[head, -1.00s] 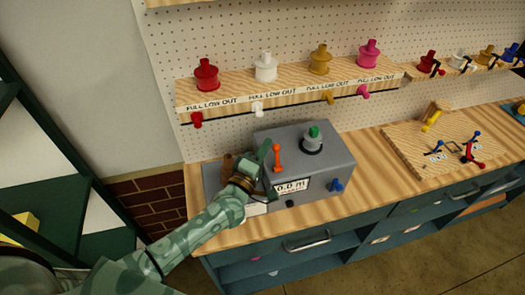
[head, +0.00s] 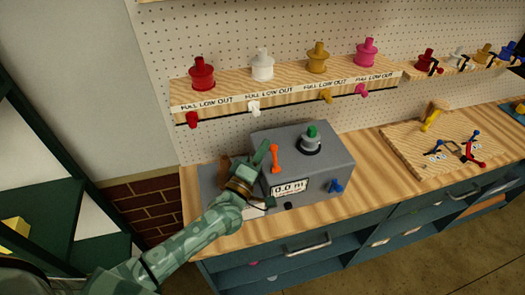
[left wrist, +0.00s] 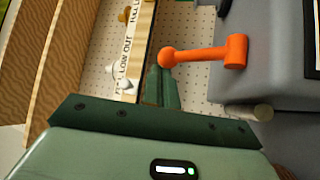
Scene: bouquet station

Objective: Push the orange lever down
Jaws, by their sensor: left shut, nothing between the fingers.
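The orange lever (head: 275,158) stands upright on the front of a grey machine (head: 328,165), beside its small display (head: 289,188). In the left wrist view the lever (left wrist: 212,54) has a round knob at its free end. My left gripper (head: 264,154) is shut and empty, just left of the lever in the head view. In the left wrist view its fingertips (left wrist: 158,82) are close to the knob; I cannot tell whether they touch. My right gripper is not in view.
The machine also has a green-topped knob (head: 311,135) and a blue knob (head: 336,186). A wooden shelf (head: 285,92) with coloured spools and small knobs is behind. A wooden board (head: 415,150) with small levers lies to the right on the bench.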

